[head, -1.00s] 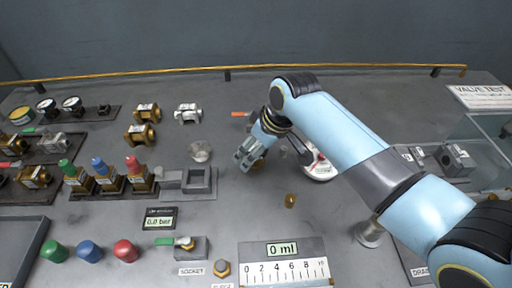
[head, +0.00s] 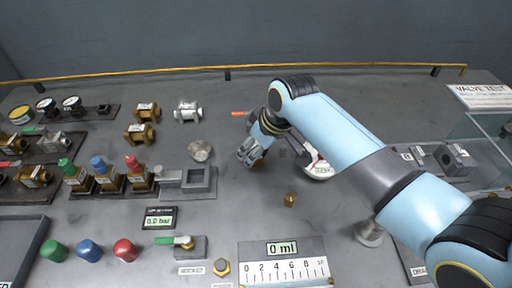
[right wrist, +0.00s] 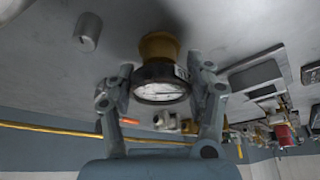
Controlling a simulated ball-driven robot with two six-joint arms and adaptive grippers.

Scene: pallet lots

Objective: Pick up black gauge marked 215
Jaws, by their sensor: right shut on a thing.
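A black-rimmed gauge (right wrist: 160,84) with a white dial and a brass end sits between the two fingers of my right gripper (right wrist: 165,88) in the right wrist view. The fingers are shut on its sides. Its marking is too blurred to read. In the head view my right gripper (head: 250,154) is low over the middle of the bench, with a bit of brass (head: 258,162) showing beside the fingers. Two more dark gauges (head: 46,104) (head: 72,103) stand in a rack at the far left. My left gripper is not in view.
Brass fittings (head: 140,133) and a steel fitting (head: 188,112) lie left of the gripper, with a round metal piece (head: 200,151) nearer. A white dial (head: 320,168) is partly behind my right arm. A small brass piece (head: 290,199) stands in front.

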